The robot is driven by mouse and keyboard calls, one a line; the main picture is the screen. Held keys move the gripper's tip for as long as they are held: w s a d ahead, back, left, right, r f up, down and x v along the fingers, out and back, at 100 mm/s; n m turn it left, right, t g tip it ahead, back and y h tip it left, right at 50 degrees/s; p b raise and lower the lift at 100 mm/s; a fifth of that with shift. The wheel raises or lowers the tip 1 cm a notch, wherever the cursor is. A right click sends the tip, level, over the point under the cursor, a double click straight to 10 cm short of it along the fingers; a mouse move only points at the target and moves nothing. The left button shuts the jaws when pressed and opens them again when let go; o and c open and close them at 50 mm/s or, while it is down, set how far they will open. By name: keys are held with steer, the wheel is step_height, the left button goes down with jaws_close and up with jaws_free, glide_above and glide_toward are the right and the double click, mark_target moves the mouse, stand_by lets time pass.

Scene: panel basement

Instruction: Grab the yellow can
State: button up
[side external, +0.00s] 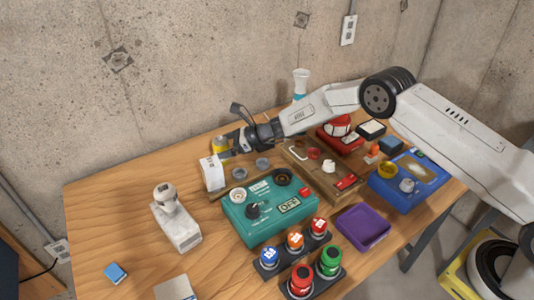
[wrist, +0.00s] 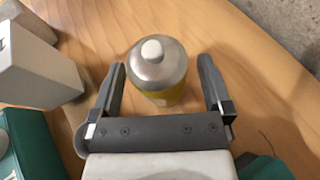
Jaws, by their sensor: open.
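The yellow can (side external: 221,146) stands on the wooden table near the wall, left of my gripper in the side external view. In the wrist view the can (wrist: 158,75) has a silver domed top with a white cap, and its yellow side shows below. My gripper (wrist: 163,78) is open, with one finger on each side of the can and a gap to both. In the side external view my gripper (side external: 228,142) partly covers the can. I cannot tell whether the fingers touch it.
A white box (side external: 212,173) stands close beside the can, also in the wrist view (wrist: 42,68). A teal control box (side external: 270,210) is in front. A white device (side external: 176,225) stands at the left. The table's far left is mostly clear.

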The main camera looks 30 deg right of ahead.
steer(key=shift+w+a+f, duration=0.15)
steer(key=shift+a, duration=0.15)
stand_by(0.4)
steer(key=c, duration=1.3)
steer(key=shift+r, duration=0.2)
steer(key=shift+r, duration=0.75)
steer(key=s+d+r, duration=0.3)
steer(key=s+r, duration=0.8)
steer(key=s, duration=0.2)
steer(key=shift+s+d, duration=0.3)
steer(key=shift+r, duration=0.1)
